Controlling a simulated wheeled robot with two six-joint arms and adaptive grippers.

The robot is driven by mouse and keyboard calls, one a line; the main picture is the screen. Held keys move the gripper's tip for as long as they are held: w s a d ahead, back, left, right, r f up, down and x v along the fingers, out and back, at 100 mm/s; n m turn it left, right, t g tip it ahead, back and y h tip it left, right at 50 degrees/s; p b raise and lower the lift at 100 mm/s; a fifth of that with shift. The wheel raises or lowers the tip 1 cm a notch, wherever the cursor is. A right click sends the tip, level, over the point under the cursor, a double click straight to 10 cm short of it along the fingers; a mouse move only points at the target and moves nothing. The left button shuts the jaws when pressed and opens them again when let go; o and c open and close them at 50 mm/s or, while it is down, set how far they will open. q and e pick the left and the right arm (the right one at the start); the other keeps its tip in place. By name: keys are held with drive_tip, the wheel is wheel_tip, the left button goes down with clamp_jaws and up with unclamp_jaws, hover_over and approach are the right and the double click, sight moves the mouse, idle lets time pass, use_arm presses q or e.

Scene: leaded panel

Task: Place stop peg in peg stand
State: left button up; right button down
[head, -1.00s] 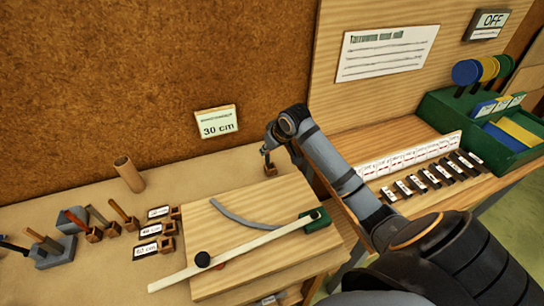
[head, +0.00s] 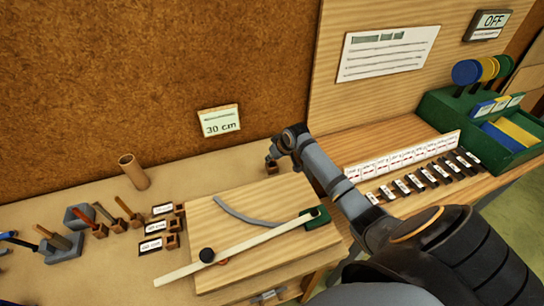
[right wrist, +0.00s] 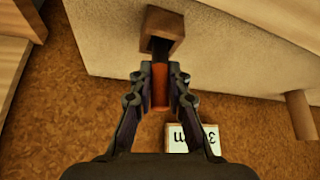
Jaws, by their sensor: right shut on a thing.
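My right gripper (right wrist: 160,82) is shut on an orange-brown stop peg (right wrist: 160,76) in the right wrist view. The peg's dark end meets the opening of a small square wooden peg stand (right wrist: 163,28); how deep it sits I cannot tell. In the head view, the right gripper (head: 272,157) is at the back of the bench, directly over the same small peg stand (head: 272,168). The peg itself is hard to make out there. My left gripper is not in view.
A wooden board (head: 215,225) with a pale strip (head: 240,245) and grey curved piece lies in front. Small labelled blocks (head: 172,241) and several handled tools (head: 105,215) stand left. A cardboard tube (head: 134,172) stands behind. A "30 cm" card (head: 218,121) is on the wall.

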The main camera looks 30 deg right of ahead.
drive_tip(key=shift+f, duration=0.1)
drive_tip(key=c, duration=1.3)
unclamp_jaws()
drive_tip(key=v, duration=1.2)
drive_tip(key=shift+b, duration=0.35)
